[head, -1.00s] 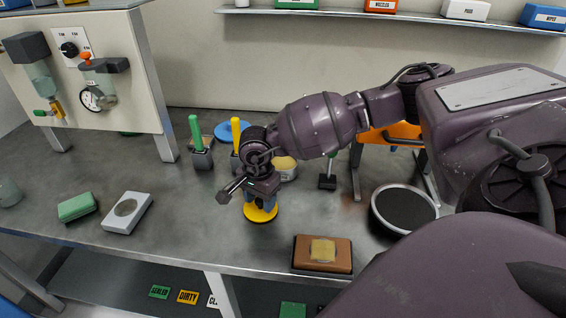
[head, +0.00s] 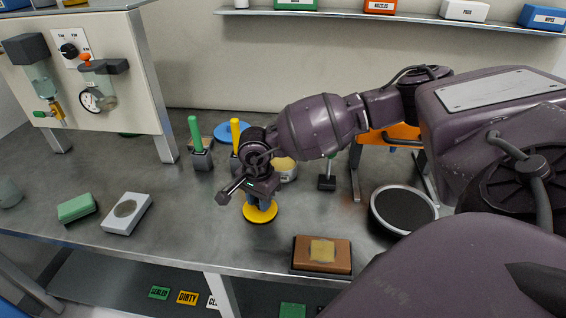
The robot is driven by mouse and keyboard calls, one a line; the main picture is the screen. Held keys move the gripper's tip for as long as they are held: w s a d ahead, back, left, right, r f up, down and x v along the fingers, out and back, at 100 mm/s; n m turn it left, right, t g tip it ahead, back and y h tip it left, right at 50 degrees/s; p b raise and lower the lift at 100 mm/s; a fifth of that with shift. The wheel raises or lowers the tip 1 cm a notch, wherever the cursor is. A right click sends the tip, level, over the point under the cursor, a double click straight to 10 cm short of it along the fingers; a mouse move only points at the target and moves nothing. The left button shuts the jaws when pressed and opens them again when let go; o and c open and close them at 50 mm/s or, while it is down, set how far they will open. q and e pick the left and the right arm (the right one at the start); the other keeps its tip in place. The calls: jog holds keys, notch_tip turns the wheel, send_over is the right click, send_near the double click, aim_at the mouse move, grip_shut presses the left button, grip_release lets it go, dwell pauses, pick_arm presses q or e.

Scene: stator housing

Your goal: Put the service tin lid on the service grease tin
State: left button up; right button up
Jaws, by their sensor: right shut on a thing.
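The service tin lid, a round yellow disc (head: 260,215), lies flat at the table's middle front, or barely above it; I cannot tell which. My right gripper (head: 259,202) points down over it and is shut on its middle part, which the fingers hide. The service grease tin (head: 286,173), a pale round tin with an amber top, stands behind and to the right of the lid, partly hidden by my right arm. My left gripper is not in view.
A green-handled tool (head: 196,135) and a yellow-handled tool (head: 236,133) stand in dark blocks behind the gripper. A blue disc (head: 228,127) lies at the back. A brown block (head: 322,265) and a round dark dish (head: 403,211) are to the right.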

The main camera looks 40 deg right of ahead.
jog(key=shift+r+p, duration=0.8)
jog(key=shift+r, duration=0.75)
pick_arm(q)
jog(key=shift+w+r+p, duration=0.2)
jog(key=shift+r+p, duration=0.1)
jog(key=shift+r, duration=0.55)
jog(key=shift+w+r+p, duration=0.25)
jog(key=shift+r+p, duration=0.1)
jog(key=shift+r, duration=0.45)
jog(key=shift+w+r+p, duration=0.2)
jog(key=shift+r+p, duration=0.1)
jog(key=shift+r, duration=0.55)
pick_arm(e)
jog(key=shift+r, duration=1.95)
